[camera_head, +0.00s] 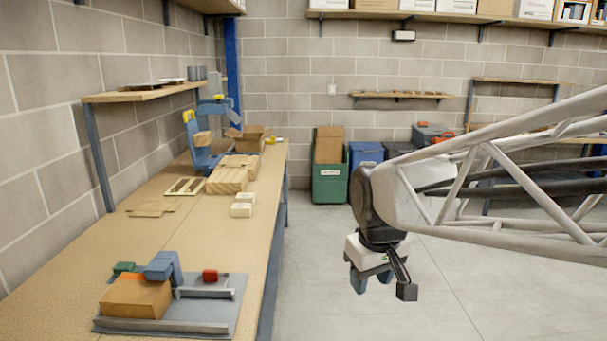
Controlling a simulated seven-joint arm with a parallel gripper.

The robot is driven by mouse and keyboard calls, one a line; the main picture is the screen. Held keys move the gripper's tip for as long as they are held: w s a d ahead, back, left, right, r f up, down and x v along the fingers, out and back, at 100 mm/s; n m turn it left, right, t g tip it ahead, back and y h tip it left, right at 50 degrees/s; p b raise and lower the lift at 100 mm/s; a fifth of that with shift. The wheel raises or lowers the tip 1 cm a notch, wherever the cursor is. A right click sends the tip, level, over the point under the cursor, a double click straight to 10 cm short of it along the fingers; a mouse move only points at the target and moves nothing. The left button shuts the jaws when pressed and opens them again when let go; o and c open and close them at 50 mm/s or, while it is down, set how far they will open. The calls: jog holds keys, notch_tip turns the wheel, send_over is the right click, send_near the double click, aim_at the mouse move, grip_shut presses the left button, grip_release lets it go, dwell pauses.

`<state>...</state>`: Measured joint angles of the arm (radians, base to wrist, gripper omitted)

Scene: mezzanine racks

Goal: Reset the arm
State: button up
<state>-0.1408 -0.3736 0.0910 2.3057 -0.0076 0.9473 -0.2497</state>
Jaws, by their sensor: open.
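My gripper (373,281) hangs at the end of my arm, pointing down over the bare grey floor, to the right of the long workbench (215,240). Its blue-grey fingers are apart and nothing is between them. It is clear of the bench and touches nothing. My lattice arm reaches in from the right edge of the view.
A grey plate (240,295) with a cardboard box (136,298) is on the near bench. Behind, a green bin (329,187) and blue bin (365,155) stand by the wall. The floor below is open.

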jog(key=s+d+f+m, duration=0.1)
jog(key=s+d+m, duration=0.1)
jog(key=s, duration=0.5)
jog(key=s+d+f+m, duration=0.2)
jog(key=s+d, duration=0.2)
jog(key=s, duration=0.3)
jog(key=shift+s+d+f+m+t, duration=0.2)
jog(key=shift+d+m+t, duration=0.1)
jog(key=shift+m, duration=0.1)
jog(key=shift+w, duration=0.1)
dwell(1.3)
